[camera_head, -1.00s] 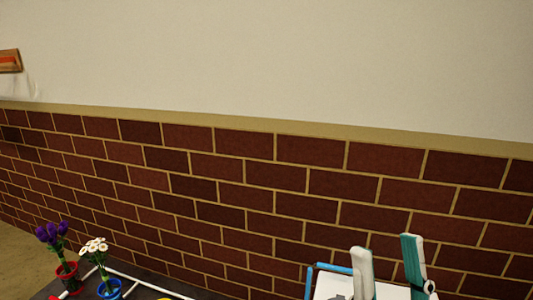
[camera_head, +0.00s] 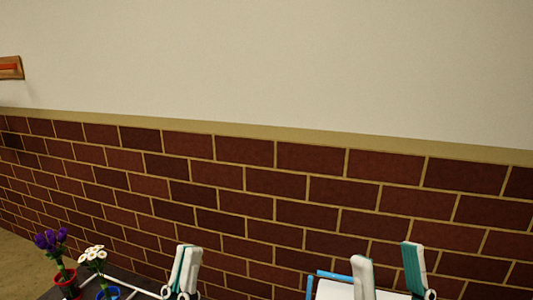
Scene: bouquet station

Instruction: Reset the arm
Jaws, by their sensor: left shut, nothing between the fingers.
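My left gripper (camera_head: 187,250) is at the bottom edge, left of centre. Its white and teal fingers point up and are closed together with nothing between them. My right gripper (camera_head: 386,252) is at the bottom right. Purple flowers (camera_head: 50,240) in a red pot (camera_head: 67,283) and white flowers (camera_head: 92,254) in a blue pot (camera_head: 108,292) stand at the bottom left, apart from both grippers. The lower parts of both arms are out of view.
A brick wall (camera_head: 240,180) with a plain upper part runs behind everything. A dark tabletop (camera_head: 132,275) with a white rail shows at the bottom left. A white panel with a blue edge (camera_head: 335,275) is behind my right gripper. A wooden piece (camera_head: 10,68) is on the wall.

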